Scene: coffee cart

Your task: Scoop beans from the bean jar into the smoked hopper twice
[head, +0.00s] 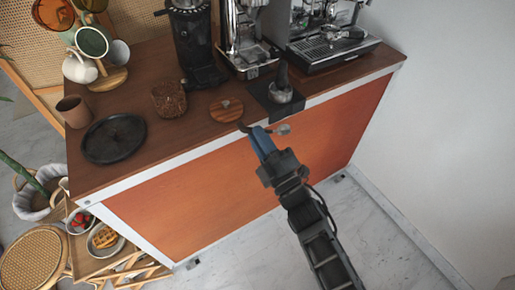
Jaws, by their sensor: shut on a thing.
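My gripper (258,135) is in front of the cart's front edge, its blue fingers shut on a scoop. The scoop's small pale bowl (283,130) sticks out to the right and its dark handle end to the left. I cannot tell whether the bowl holds beans. The bean jar (168,98), brown and open at the top, stands on the wooden counter to the left of my gripper. A round wooden lid (227,110) with a small knob lies between them. The black grinder (196,48) stands behind the jar; its smoked hopper (187,3) is mostly cut off by the top edge.
A tamper in a metal cup (281,93) stands on a dark mat (262,101) behind my gripper. Espresso machines (325,45) fill the back right. A black round tray (114,139), a terracotta cup (74,110) and a mug stand (106,80) are at the left.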

